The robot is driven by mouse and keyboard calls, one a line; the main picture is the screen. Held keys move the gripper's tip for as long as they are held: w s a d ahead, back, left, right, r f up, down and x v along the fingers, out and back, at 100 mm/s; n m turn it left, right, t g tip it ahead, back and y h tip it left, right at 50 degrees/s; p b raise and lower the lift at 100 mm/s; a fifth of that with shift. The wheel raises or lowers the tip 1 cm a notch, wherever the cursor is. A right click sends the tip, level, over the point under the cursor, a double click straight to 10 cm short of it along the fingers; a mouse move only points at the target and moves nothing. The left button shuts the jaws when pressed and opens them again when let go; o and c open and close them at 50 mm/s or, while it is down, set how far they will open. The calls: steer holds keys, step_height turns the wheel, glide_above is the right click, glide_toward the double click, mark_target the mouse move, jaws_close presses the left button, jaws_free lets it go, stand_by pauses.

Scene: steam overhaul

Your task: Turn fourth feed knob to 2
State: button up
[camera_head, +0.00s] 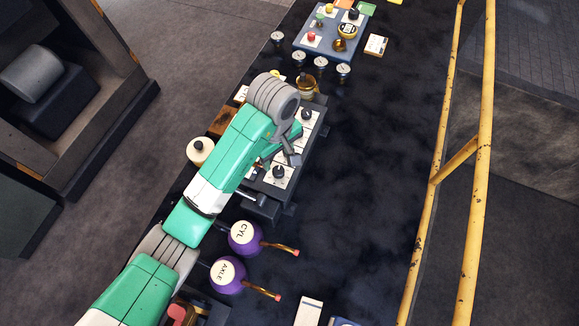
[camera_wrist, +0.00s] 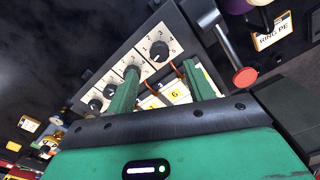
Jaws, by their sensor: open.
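A dark panel (camera_wrist: 128,55) carries a row of black feed knobs on white dial plates. The largest in the wrist view is an end knob (camera_wrist: 158,51), its plate marked with numerals including 3 and 4; which number its pointer meets is unclear. It also shows in the head view (camera_head: 279,172). Three more knobs run down-left, including one (camera_wrist: 110,90) and the far end one (camera_wrist: 95,104). My gripper (camera_wrist: 162,70) is open, its green fingers apart over the panel; the end knob appears just past the fingertips, with no contact visible. The head view partly hides the panel behind my arm.
A lever with a red end (camera_wrist: 245,77) stands right of the panel. Purple oil cans (camera_head: 244,238) marked CYL and AXLE sit nearer on the bench. A blue tray (camera_head: 300,45) stands at the far end. A yellow rail (camera_head: 480,150) runs along the right.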

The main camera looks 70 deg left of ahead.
mark_target(278, 171)
step_height(278, 171, down, 8)
steer(key=b, duration=0.6)
steer(key=shift+r, duration=0.15)
steer(key=shift+r, duration=0.1)
steer(key=c, duration=1)
steer(key=shift+o, duration=0.2)
steer(key=shift+r+p, duration=0.1)
steer(key=shift+p, duration=0.3)
